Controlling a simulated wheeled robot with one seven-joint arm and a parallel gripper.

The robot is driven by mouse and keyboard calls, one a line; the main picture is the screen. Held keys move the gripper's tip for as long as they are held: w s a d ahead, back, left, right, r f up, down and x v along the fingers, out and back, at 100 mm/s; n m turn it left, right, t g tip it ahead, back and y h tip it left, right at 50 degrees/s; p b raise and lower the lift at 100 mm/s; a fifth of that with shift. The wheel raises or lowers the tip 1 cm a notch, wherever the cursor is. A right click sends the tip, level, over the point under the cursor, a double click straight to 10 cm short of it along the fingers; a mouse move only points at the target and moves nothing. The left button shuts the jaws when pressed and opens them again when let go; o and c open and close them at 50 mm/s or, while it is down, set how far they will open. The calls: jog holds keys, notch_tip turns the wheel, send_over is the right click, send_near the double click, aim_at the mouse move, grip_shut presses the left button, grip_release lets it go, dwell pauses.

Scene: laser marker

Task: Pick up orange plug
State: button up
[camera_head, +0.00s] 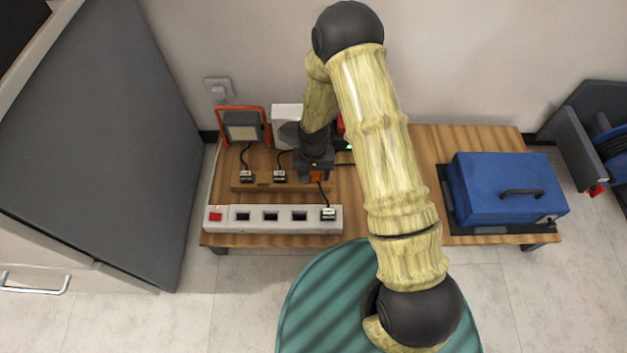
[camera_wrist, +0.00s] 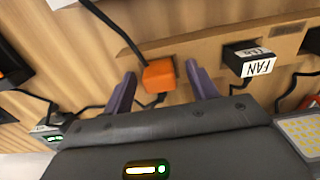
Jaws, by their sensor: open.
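The orange plug (camera_wrist: 159,76) sits on the edge of a wooden strip in the wrist view, with a dark cable running from it. In the head view it shows as a small orange patch (camera_head: 316,176) just below my gripper. My gripper (camera_wrist: 160,84) is open, with one purple-grey finger on each side of the plug. I see a gap between the plug and each finger. In the head view my gripper (camera_head: 315,166) is over the right end of the wooden strip, and my arm hides part of the bench there.
A black plug labelled FAN (camera_wrist: 250,62) stands beside the orange plug; black plugs (camera_head: 246,176) also show on the strip (camera_head: 262,187). A white power strip (camera_head: 256,219) lies in front, with a plug (camera_head: 328,214) at its right end. A blue box (camera_head: 505,190) stands at right.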

aim_at(314, 173)
dwell(0.5)
jog(key=c, duration=1.1)
notch_tip(314, 173, up, 10)
jog(key=p, duration=0.6)
jog(key=shift+r+p, duration=0.5)
jog(key=shift+p, duration=0.35)
jog(key=shift+d, duration=0.1)
jog(key=shift+w+d+p, duration=0.8)
jog(key=shift+w+d, duration=0.45)
jog(key=shift+d, duration=1)
jog(key=shift+w+d+p, duration=0.8)
jog(key=shift+w+d, duration=0.4)
jog(key=shift+d, duration=1)
jog(key=shift+w+d+p, duration=0.8)
jog(key=shift+w+d, duration=0.45)
jog(key=shift+d, duration=1)
